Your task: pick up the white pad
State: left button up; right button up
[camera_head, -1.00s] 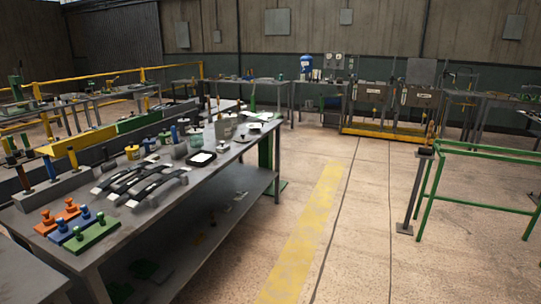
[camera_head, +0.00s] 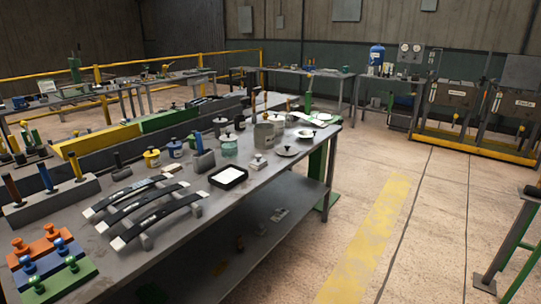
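The white pad (camera_head: 229,175) lies in a shallow black tray on the grey metal workbench (camera_head: 215,205), near the bench's right-hand edge. Its top is fully visible and nothing covers it. Curved dark leaf springs lie to its left, and a small light block with a knob sits behind it to the right. Neither of my grippers shows in the head view.
Orange, blue and green blocks with knobs (camera_head: 50,262) stand at the bench's near left. Leaf springs (camera_head: 145,208) and lidded pots (camera_head: 224,127) flank the tray. A green frame (camera_head: 519,240) stands at right. The floor with a yellow stripe (camera_head: 370,240) is clear.

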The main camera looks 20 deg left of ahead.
aim_at(257, 165)
jog(key=i+l+u, duration=0.1)
jog(key=i+u, duration=0.3)
jog(key=i, duration=0.15)
jog(key=i+l+u, duration=0.6)
jog(key=u, duration=0.25)
jog(key=i+l+u, duration=0.55)
jog(key=l+u, duration=0.15)
jog(key=u, duration=0.15)
jog(key=i+l+u, duration=0.15)
jog(key=l+u, duration=0.65)
jog(key=l, duration=0.3)
